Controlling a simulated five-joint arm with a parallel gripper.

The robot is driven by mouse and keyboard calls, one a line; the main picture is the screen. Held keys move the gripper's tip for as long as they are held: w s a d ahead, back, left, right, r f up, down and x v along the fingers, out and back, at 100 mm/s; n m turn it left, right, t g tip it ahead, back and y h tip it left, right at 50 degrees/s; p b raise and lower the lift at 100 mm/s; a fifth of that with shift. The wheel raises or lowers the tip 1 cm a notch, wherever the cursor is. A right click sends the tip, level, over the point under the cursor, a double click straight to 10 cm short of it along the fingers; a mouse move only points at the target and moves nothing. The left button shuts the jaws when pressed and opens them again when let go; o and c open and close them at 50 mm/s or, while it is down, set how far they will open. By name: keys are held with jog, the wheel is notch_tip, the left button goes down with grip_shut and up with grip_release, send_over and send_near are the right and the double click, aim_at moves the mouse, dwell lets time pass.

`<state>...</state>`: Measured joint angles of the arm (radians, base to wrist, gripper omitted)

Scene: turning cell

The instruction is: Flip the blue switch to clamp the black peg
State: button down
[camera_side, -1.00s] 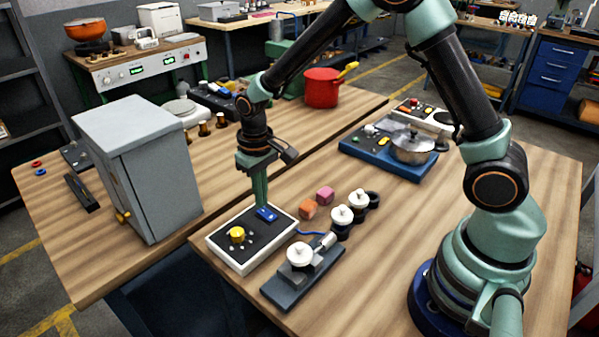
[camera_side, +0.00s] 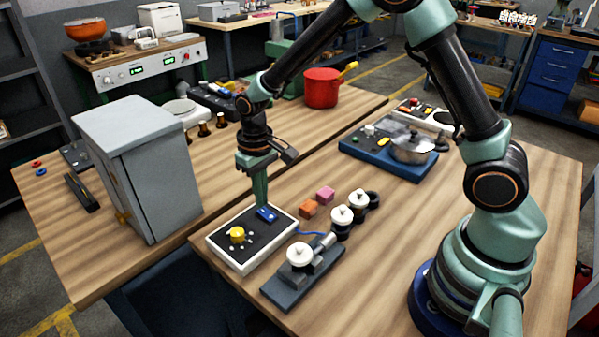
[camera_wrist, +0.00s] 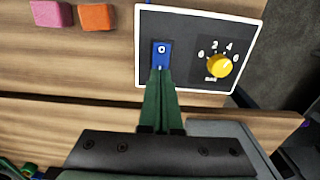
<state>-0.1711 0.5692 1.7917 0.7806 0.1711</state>
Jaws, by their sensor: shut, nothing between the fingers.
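The blue switch (camera_side: 267,214) is on the dark face of a white-edged control box (camera_side: 247,264). It also shows in the wrist view (camera_wrist: 161,50), with a small white mark. My gripper (camera_side: 263,203) is shut and empty, its green fingers pointing down at the switch. In the wrist view my fingertips (camera_wrist: 160,70) reach the switch's near end and cover part of it; whether they touch is unclear. A grey clamp fixture (camera_side: 283,288) stands beside the box, with a white-topped piece (camera_side: 299,254) in it. I cannot make out a black peg body there.
A yellow knob (camera_side: 237,234) is on the same box. Two white-topped pieces (camera_side: 342,214) with dark bodies stand behind the clamp. An orange block (camera_side: 308,208) and a pink block (camera_side: 325,194) lie nearby. A grey cabinet (camera_side: 150,180) stands to the left.

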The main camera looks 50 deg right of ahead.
jog(key=shift+f, duration=0.9)
dwell(0.8)
jog(key=shift+r, duration=3.5)
notch_tip(320, 180, up, 9)
jog(key=t, duration=0.2)
send_over(263, 210)
jog(key=s+d, duration=0.3)
jog(key=s, duration=0.1)
jog(key=s+d+r+t, duration=0.3)
jog(key=s+d+r, duration=0.1)
jog(key=s, duration=0.5)
jog(key=shift+s+r+t, duration=0.3)
jog(key=shift+s+r, duration=0.05)
jog(key=shift+r, duration=0.2)
